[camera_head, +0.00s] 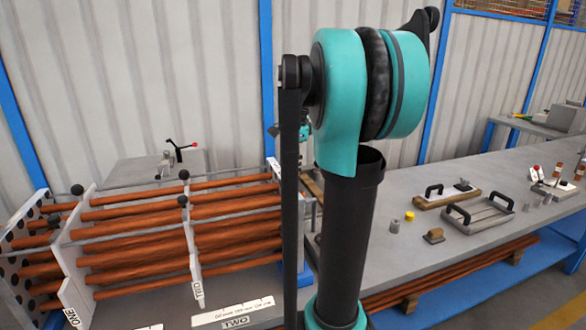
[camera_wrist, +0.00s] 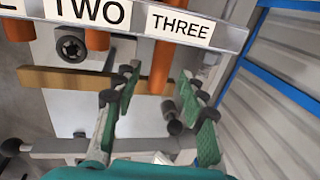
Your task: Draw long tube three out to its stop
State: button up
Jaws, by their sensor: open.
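In the wrist view, long tube three (camera_wrist: 160,66) is an orange-brown tube end below a white label reading THREE (camera_wrist: 180,26). My gripper (camera_wrist: 158,84) is open, with a green-padded finger on each side of that tube's line. The tube end shows between the fingertips; I see no clear contact. In the head view, the rack's end plate (camera_head: 72,262) and a bundle of orange-brown tubes (camera_head: 135,245) are at the left. My arm stands in front of the rack's right end and hides that part, and my gripper cannot be made out there.
A second label, TWO (camera_wrist: 90,12), sits left of THREE above shorter tube ends. A wooden bar (camera_wrist: 75,79) crosses behind the fingers. A black ball knob (camera_wrist: 175,127) lies between them. The grey bench (camera_head: 390,255) at right carries handled plates (camera_head: 478,214) and small blocks.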

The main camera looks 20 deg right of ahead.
jog(key=shift+w+f, duration=0.15)
jog(key=shift+f, duration=0.7)
jog(key=shift+c, duration=0.3)
grip_shut()
